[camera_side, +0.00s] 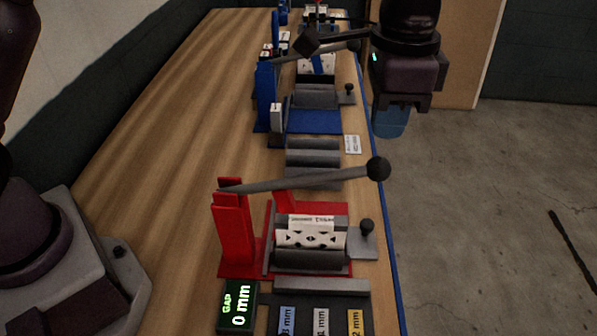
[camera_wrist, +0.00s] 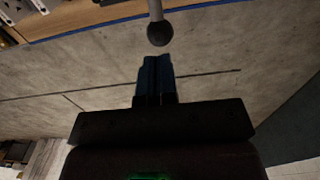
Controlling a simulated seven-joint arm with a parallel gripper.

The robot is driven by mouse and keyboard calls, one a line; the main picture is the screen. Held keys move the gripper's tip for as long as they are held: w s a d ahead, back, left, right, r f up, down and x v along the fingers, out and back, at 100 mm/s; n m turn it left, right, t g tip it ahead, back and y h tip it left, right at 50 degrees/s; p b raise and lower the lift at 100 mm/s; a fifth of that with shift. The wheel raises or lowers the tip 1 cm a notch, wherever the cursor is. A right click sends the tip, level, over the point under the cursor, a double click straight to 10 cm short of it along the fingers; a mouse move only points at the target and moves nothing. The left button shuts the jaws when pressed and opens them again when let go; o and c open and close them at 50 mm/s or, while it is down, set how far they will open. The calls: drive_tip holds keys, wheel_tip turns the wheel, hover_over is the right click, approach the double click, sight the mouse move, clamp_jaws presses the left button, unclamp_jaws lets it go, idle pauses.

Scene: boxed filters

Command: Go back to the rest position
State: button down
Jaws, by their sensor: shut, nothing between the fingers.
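My gripper (camera_side: 390,122) hangs off the right edge of the table, above the floor, beside the blue press. Its blue fingers (camera_wrist: 156,80) are closed together with nothing between them in the wrist view. A dark round lever knob (camera_wrist: 160,34) shows just ahead of the fingertips there, and I cannot tell how near it is. The blue press (camera_side: 265,97) stands on the far part of the table. The red press (camera_side: 233,235) stands nearer, with a patterned white box (camera_side: 311,239) in its bed. Its lever (camera_side: 300,180) reaches right to a black knob (camera_side: 378,169).
A green display (camera_side: 237,306) reads "GAP 0 mm". Blue, white and yellow gauge tags (camera_side: 321,320) lie in front of the red press. Grey rollers (camera_side: 313,153) lie between the presses. The left of the wooden table (camera_side: 165,150) is bare, and open floor (camera_side: 480,200) lies right.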

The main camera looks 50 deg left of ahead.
drive_tip(key=shift+r, duration=0.75)
drive_tip(key=shift+w+d, duration=0.1)
drive_tip(key=shift+s+a+f+n, duration=0.2)
drive_tip(key=shift+s+a+f, duration=0.15)
drive_tip(key=shift+f, duration=0.2)
drive_tip(key=shift+s+a+f+n, duration=0.2)
drive_tip(key=shift+s+a+f, duration=0.05)
drive_tip(key=shift+s+f, duration=0.25)
drive_tip(key=s+a+r+n+t, duration=0.2)
drive_tip(key=s+a+r+n, duration=0.1)
drive_tip(key=s+a, duration=0.7)
drive_tip(key=s+a+r+n+t, duration=0.3)
drive_tip(key=s+a+n, duration=0.2)
drive_tip(key=s+a, duration=0.6)
drive_tip(key=a, duration=0.3)
drive_tip(key=shift+r+t, duration=0.3)
drive_tip(key=shift+r, duration=0.05)
